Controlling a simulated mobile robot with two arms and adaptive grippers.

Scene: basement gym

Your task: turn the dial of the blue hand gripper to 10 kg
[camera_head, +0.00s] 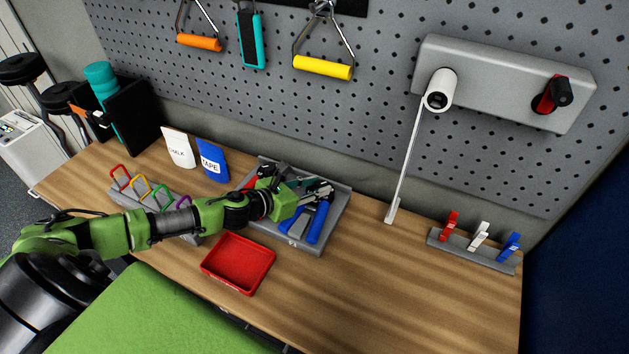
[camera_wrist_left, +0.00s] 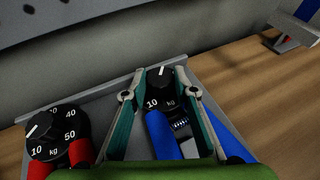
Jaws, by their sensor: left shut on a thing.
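The blue hand gripper (camera_head: 318,224) lies in a grey tray (camera_head: 338,218) on the bench, its two blue handles toward the front. In the left wrist view its black dial (camera_wrist_left: 160,88) shows a white line pointing about straight up, with "10" at lower left and "kg" at lower right; other numbers are hidden. My left gripper (camera_head: 306,188) is shut on this dial, one finger on each side, as the left wrist view (camera_wrist_left: 160,76) shows. A red-handled hand gripper (camera_wrist_left: 58,133) lies to the left, its own dial showing 10, 40 and 50. My right gripper is not in view.
A red tray (camera_head: 238,263) stands in front of the grey tray. Chalk (camera_head: 178,148) and tape (camera_head: 213,160) packs stand behind my left arm. A rack of coloured clips (camera_head: 475,250) is at the right. The bench front right is clear.

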